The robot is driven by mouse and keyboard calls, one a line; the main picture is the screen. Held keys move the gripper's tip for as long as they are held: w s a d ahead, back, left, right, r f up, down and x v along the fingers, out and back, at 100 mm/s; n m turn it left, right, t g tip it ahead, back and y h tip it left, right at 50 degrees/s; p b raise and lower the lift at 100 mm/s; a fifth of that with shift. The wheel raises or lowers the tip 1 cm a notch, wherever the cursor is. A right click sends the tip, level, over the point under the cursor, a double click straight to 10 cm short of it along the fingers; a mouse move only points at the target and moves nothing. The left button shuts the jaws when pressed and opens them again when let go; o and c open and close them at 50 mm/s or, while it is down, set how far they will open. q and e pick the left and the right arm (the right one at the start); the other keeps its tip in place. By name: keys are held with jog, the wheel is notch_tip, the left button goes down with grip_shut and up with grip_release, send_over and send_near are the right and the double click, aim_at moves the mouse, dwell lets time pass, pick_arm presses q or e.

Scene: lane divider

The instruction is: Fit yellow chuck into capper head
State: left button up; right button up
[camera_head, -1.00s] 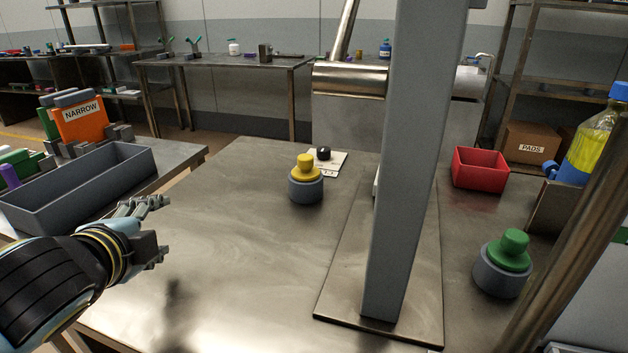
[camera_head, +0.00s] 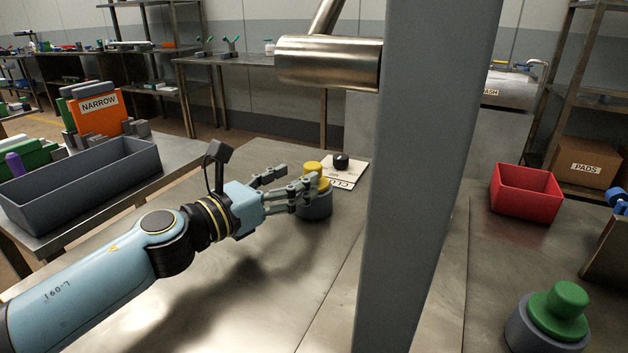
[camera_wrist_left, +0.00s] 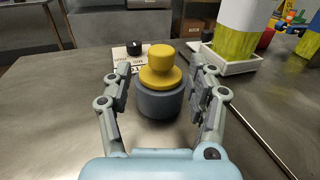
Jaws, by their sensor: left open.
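The yellow chuck (camera_head: 318,172) sits upright in a round grey holder (camera_head: 316,207) on the steel table. It also shows in the left wrist view (camera_wrist_left: 160,68), on its grey holder (camera_wrist_left: 161,101). My left gripper (camera_head: 292,186) is open, with its fingers reaching to either side of the chuck, which lies between and just beyond the tips in the wrist view. A steel cylinder (camera_head: 325,62), possibly the capper head, hangs from the grey upright column (camera_head: 415,180). My right gripper does not show.
A green chuck (camera_head: 558,308) stands in its own grey holder at the lower right. A black knob on a white card (camera_head: 347,173) lies behind the yellow chuck. A red bin (camera_head: 525,193) is at right. A grey tray (camera_head: 80,190) is at left.

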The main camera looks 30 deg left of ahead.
aim_at(306, 173)
pick_arm(q)
jog(key=p+x, duration=0.1)
jog(key=x, duration=0.4)
jog(key=shift+w+d, duration=0.1)
jog(key=c, duration=0.3)
grip_shut()
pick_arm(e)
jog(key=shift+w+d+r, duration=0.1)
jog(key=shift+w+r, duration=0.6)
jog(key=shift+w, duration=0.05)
